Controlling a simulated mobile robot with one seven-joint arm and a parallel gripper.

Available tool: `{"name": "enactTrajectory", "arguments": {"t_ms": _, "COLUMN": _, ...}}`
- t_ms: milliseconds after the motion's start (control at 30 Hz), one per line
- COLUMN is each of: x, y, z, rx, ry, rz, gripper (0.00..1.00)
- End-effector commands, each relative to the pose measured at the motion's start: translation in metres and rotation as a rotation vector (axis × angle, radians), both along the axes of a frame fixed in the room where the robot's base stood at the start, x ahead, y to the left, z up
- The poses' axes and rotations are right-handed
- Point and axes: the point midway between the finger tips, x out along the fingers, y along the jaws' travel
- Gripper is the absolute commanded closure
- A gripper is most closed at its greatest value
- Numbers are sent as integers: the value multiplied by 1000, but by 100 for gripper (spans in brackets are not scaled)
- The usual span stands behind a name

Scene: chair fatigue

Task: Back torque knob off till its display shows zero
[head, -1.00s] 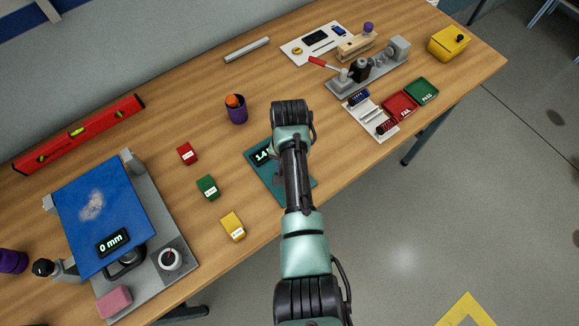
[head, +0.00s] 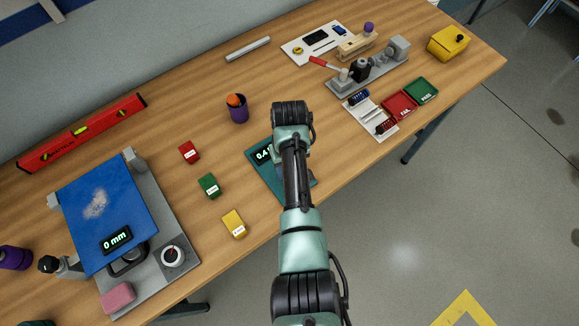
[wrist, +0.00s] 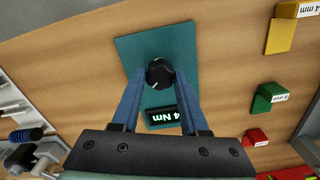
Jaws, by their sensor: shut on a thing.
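The torque knob (wrist: 159,69) is a round black knob with a white pointer line, on a teal plate (wrist: 185,45). In the wrist view my gripper (wrist: 160,76) has its two blue fingers closed on the knob's sides. The small black display (wrist: 174,117) appears turned over there, and a "4 Nm" ending is legible. In the head view the display (head: 262,153) reads about 0.4, its right part hidden by my arm. My arm also covers the knob and part of the teal plate (head: 262,173) there.
Red (head: 189,153), green (head: 209,186) and yellow (head: 234,223) blocks lie left of the plate. A grey lever fixture (head: 368,76) and red and green trays stand at the right. Bare wood surrounds the plate.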

Motion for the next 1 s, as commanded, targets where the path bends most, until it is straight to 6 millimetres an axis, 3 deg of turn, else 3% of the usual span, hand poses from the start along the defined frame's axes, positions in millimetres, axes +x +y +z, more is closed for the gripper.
{"name": "enactTrajectory", "arguments": {"t_ms": 467, "x": 0, "y": 0, "z": 1, "rx": 0, "ry": 0, "rz": 15, "gripper": 100}}
{"name": "enactTrajectory", "arguments": {"t_ms": 500, "x": 0, "y": 0, "z": 1, "rx": 0, "ry": 0, "rz": 14, "gripper": 52}}
{"name": "enactTrajectory", "arguments": {"t_ms": 633, "x": 0, "y": 0, "z": 1, "rx": 0, "ry": 0, "rz": 14, "gripper": 29}}
{"name": "enactTrajectory", "arguments": {"t_ms": 1000, "x": 1, "y": 0, "z": 3, "rx": -1, "ry": -1, "rz": 14, "gripper": 26}}
